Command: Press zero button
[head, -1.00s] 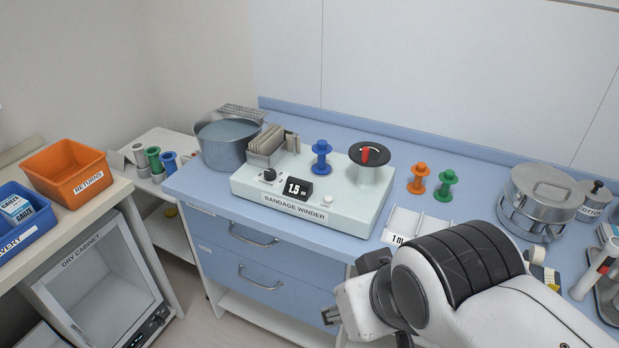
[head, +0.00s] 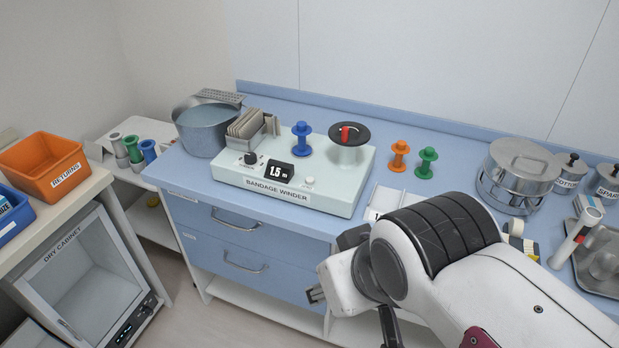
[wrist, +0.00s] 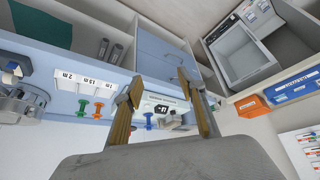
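The bandage winder (head: 330,200) is a pale box on the blue counter. Its display (head: 279,172) reads 1.5. A small white button (head: 309,181) sits to the right of the display, and a black knob (head: 251,159) to its left; no "zero" label is readable. A blue spool (head: 302,140) and a black wheel with a red handle (head: 349,132) stand on top. My gripper (head: 316,295) is in front of the drawers, below and apart from the winder. In the wrist view, my gripper's fingers (wrist: 160,82) are spread with nothing between them; the winder shows beyond them.
An orange spool (head: 399,153), a green spool (head: 427,161) and a white tray (head: 398,196) are right of the winder. A metal drum (head: 519,174) stands farther right. A grey basin (head: 206,130) and a card rack (head: 262,135) are at the left.

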